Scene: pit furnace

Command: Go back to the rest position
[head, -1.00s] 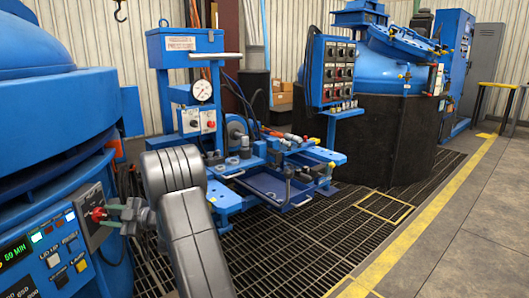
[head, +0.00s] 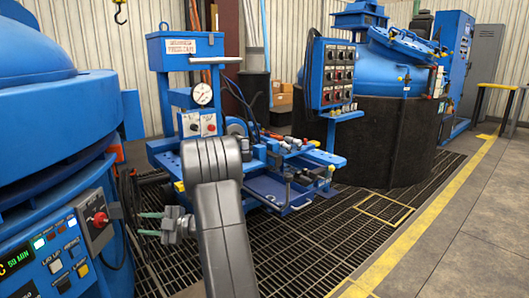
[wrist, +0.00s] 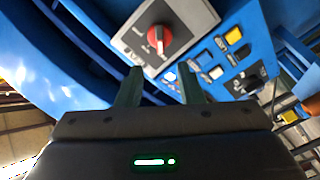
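My gripper (head: 150,224) is at the left in the head view, to the right of the blue furnace's control panel (head: 52,262) and apart from it. Its two greenish fingers point left with a gap between them and nothing in it. The wrist view shows the same fingers (wrist: 160,88) spread apart. Beyond them is a red rotary knob (wrist: 159,37) on a grey plate. The knob also shows in the head view (head: 100,219), clear of the fingers. My grey arm covers part of the floor and the press behind it.
A blue press with a gauge (head: 203,93) stands behind my arm. A switch box (head: 331,74) stands to its right, before a blue-lidded vessel in a black pit (head: 385,140). The furnace body (head: 50,120) is close on the left. Open floor (head: 465,225) lies at the right.

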